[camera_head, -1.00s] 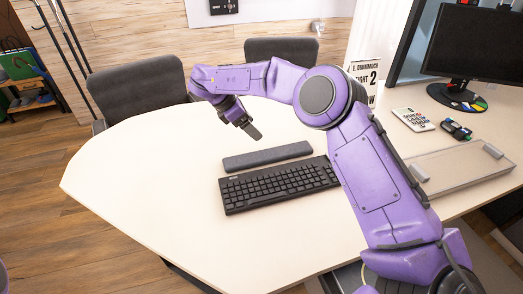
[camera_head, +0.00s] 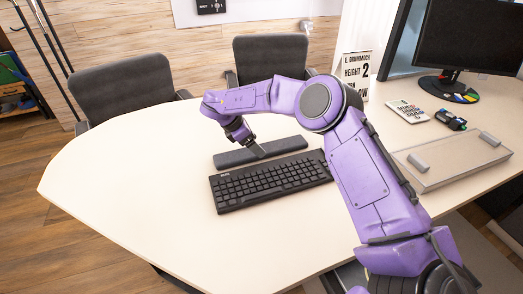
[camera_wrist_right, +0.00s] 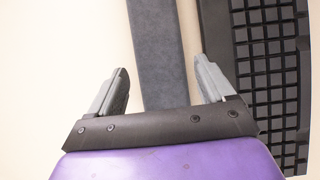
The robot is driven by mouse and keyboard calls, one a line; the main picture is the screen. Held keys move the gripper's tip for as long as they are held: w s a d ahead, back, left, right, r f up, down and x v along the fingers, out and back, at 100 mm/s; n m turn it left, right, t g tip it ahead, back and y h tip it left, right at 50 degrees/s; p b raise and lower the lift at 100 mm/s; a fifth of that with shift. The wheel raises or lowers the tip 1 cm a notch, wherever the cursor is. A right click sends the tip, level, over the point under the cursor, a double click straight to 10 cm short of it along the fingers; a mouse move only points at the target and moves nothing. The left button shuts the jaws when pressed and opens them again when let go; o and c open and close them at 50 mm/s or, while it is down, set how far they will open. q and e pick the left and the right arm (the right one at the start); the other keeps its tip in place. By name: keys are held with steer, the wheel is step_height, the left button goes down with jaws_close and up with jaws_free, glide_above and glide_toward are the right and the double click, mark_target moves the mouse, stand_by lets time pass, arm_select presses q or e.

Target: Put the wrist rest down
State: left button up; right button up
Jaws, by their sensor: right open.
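The wrist rest (camera_head: 285,146) is a long dark grey bar lying on the pale table, just behind the black keyboard (camera_head: 270,182) and roughly parallel to it. My right gripper (camera_head: 252,148) is low over the middle of the bar in the head view. In the right wrist view, the open fingers of my right gripper (camera_wrist_right: 161,66) stand on either side of the wrist rest (camera_wrist_right: 158,40), with a gap at each side. One finger is between the bar and the keyboard (camera_wrist_right: 268,70). My left gripper is out of view.
The table (camera_head: 110,190) is clear to the left and front. A calculator (camera_head: 408,111), a small dark object (camera_head: 450,119), a grey tray (camera_head: 455,160) and a monitor (camera_head: 470,40) are on the right. A sign (camera_head: 356,72) and two chairs (camera_head: 122,75) stand behind.

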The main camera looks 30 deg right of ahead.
steer(key=x, duration=0.3)
steer(key=shift+s+d, duration=0.1)
steer(key=shift+d, duration=0.15)
steer(key=shift+a, duration=0.1)
steer(key=c, duration=1.1)
